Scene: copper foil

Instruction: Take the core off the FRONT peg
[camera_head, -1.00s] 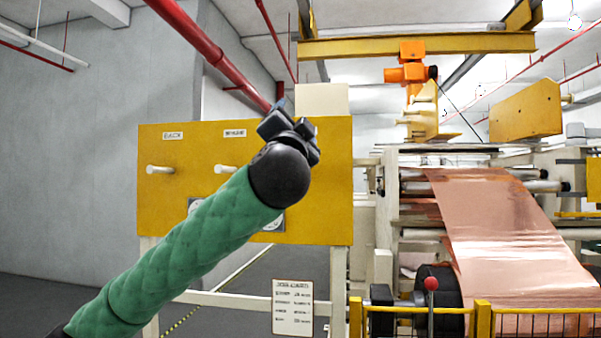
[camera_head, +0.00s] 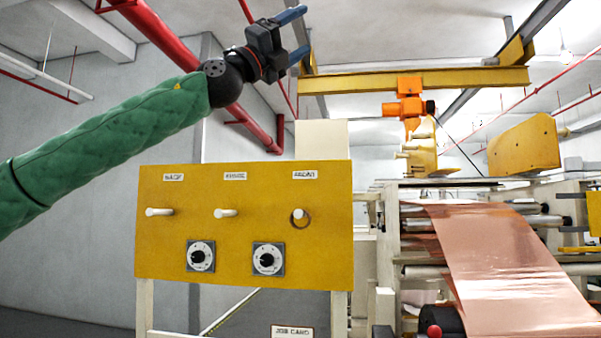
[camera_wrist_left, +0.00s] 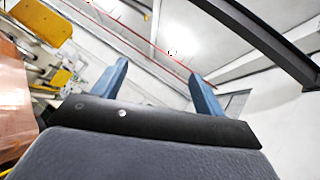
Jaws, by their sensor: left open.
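A yellow board (camera_head: 245,193) stands in front of me with three pale pegs in a row, each under a small label too blurred to read surely. A thin brown ring, which looks like the core (camera_head: 308,222), is around the right-hand peg (camera_head: 298,214). The left peg (camera_head: 160,212) and middle peg (camera_head: 226,213) are bare. My left gripper (camera_head: 297,34) is open and empty, high above the board and well apart from the core. Its two blue fingers stand apart in the left wrist view (camera_wrist_left: 159,70). My right gripper is not in view.
Two dials (camera_head: 201,256) sit low on the board. A red pipe (camera_head: 186,52) runs slanting behind my left arm. A yellow overhead beam (camera_head: 420,79) crosses at the right, above a machine with a copper sheet (camera_head: 505,255). The space before the board is clear.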

